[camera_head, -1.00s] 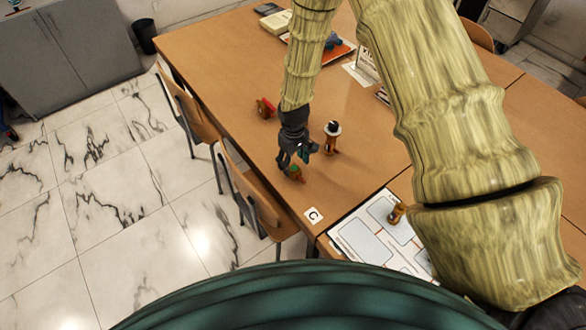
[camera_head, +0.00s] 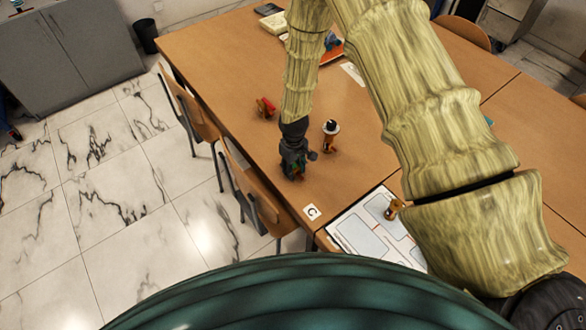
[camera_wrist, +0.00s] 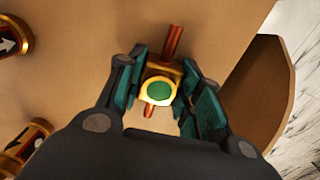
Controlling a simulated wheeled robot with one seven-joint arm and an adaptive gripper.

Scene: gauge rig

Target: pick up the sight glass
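The sight glass, a brass body with a green round window and copper stubs at both ends, shows in the wrist view (camera_wrist: 160,92). It lies on the brown table (camera_head: 225,60) near its left edge. My gripper (camera_wrist: 162,68) is open above it, with one teal-padded finger on each side. I see no clear contact between the pads and the brass body. In the head view my gripper (camera_head: 294,166) is over the sight glass and hides most of it.
A white-and-black-topped copper part (camera_head: 331,130) stands just right of my gripper. A red part (camera_head: 265,107) lies farther back. A brass part (camera_head: 393,208) stands on the white printed mat (camera_head: 358,232). Chairs (camera_head: 258,200) stand along the left side.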

